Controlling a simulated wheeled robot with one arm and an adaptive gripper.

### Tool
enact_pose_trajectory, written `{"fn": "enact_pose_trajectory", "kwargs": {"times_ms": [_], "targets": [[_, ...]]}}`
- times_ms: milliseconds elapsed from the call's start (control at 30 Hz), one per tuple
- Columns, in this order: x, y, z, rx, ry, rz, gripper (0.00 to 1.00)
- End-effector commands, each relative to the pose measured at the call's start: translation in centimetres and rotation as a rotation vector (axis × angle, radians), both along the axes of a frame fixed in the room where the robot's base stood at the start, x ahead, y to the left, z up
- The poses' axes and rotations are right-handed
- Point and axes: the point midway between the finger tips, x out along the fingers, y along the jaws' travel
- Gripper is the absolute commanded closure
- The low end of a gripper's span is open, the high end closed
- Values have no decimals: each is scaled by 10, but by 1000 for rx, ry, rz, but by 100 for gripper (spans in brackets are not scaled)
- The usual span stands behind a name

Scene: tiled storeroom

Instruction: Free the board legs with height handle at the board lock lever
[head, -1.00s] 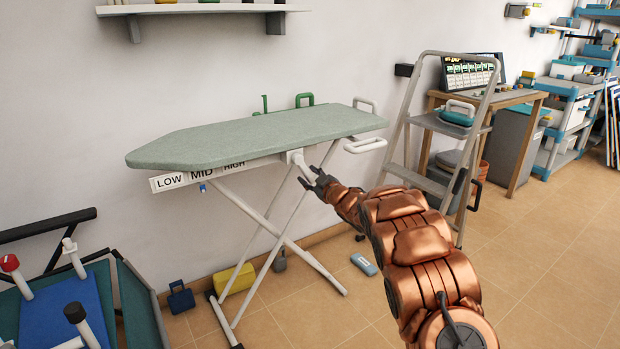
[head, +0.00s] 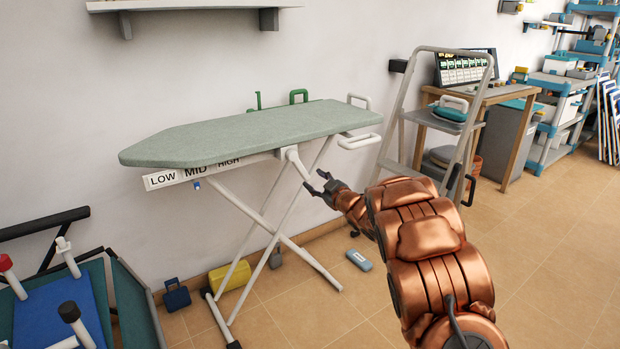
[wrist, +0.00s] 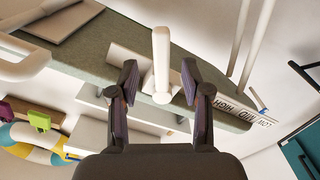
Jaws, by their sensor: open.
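The ironing board (head: 240,134) with a grey-green top stands on crossed white legs (head: 262,222), open. A strip under its near edge reads LOW (head: 162,179), MID and HIGH, with a small blue marker (head: 197,184) under it. A white lever (head: 297,163), apparently the lock lever, slants down from the board's underside. My gripper (head: 313,180) is open at the lever's lower end. In the wrist view the white lever (wrist: 161,55) shows between and beyond the two parted fingers (wrist: 160,85); I see no contact. Which part is the height handle is unclear.
A grey stepladder (head: 398,120) and a wooden desk (head: 512,145) stand to the right. A yellow case (head: 229,276), a dark blue case (head: 176,296) and a blue-grey item (head: 359,260) lie on the floor. Right foreground floor is clear.

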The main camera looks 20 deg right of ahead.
Motion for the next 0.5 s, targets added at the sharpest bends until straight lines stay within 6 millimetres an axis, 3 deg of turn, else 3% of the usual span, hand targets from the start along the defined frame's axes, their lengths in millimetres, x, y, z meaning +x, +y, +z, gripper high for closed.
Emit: {"fn": "enact_pose_trajectory", "kwargs": {"times_ms": [300,500], "targets": [[-38,-12,0,-1,2,-1,52],[-48,-15,0,-1,1,-1,52]]}}
